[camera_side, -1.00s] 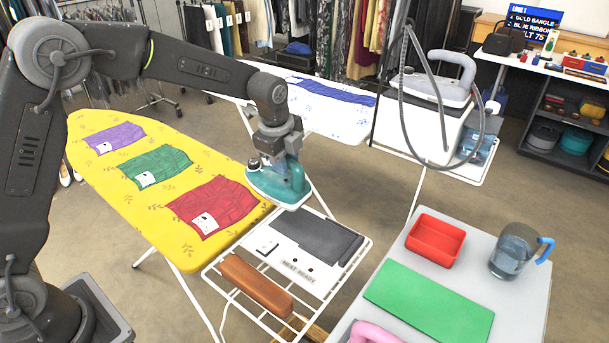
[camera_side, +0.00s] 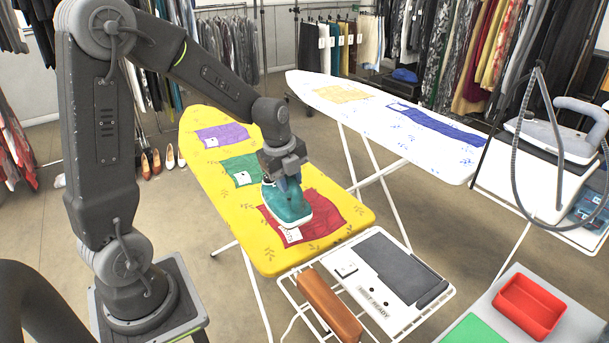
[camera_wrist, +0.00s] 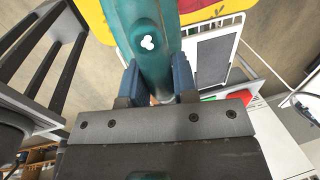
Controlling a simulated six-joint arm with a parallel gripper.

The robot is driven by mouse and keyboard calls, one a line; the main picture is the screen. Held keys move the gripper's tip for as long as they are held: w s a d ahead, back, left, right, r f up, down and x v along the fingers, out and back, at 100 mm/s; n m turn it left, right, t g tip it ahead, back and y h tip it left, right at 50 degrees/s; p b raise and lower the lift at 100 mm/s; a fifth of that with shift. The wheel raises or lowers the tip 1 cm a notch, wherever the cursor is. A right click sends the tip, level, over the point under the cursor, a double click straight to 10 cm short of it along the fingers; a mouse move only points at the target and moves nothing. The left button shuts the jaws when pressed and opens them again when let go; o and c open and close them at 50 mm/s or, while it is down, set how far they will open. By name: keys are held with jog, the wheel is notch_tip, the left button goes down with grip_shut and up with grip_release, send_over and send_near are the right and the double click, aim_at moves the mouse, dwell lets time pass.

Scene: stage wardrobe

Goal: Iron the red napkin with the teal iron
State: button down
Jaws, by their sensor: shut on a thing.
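The red napkin (camera_side: 326,209) lies spread on the near end of the yellow ironing board (camera_side: 268,256), with a small white tag at its front edge. The teal iron (camera_side: 289,208) is over the napkin's left part, sole down, and hides some of it. I cannot tell whether its sole touches the cloth or hovers just above. My gripper (camera_side: 284,178) is shut on the iron's handle from above. In the wrist view, the blue fingers of my gripper (camera_wrist: 157,85) press both sides of the teal handle (camera_wrist: 148,40).
A green napkin (camera_side: 240,168) and a purple napkin (camera_side: 221,136) lie farther up the board. An iron rest with a dark pad (camera_side: 400,268) and a brown roll (camera_side: 328,306) adjoin the near end. A white board (camera_side: 340,98) stands behind. A red tray (camera_side: 531,304) is at the right.

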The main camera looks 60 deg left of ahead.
aim_at(289, 200)
jog(key=shift+f, duration=2.85)
